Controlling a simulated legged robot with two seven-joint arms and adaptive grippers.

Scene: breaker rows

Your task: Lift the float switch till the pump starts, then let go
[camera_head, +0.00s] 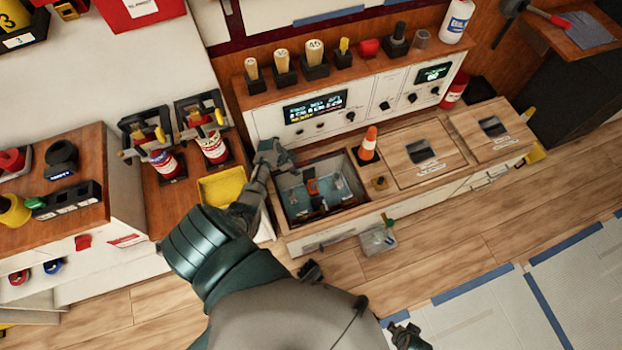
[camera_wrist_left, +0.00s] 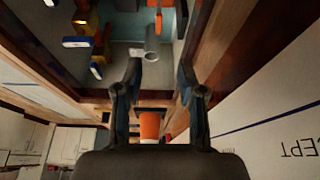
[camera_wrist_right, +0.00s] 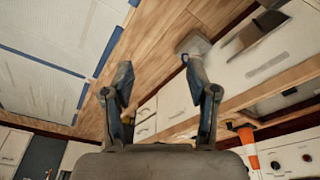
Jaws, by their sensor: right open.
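A similar orange part (camera_wrist_left: 158,4) shows at the top edge of the left wrist view, beyond the fingertips. My left gripper (camera_head: 272,157) is over the pit's back left edge. In the left wrist view its fingers (camera_wrist_left: 156,88) are apart with nothing gripped, and the orange part is clear of them. My right gripper (camera_wrist_right: 160,90) is open and empty, away from the pit.
An orange cone (camera_head: 369,145) stands at the pit's back right corner. Behind is a white panel with displays (camera_head: 315,107). A yellow tray (camera_head: 222,187) lies left of the pit, red canisters (camera_head: 165,162) farther left.

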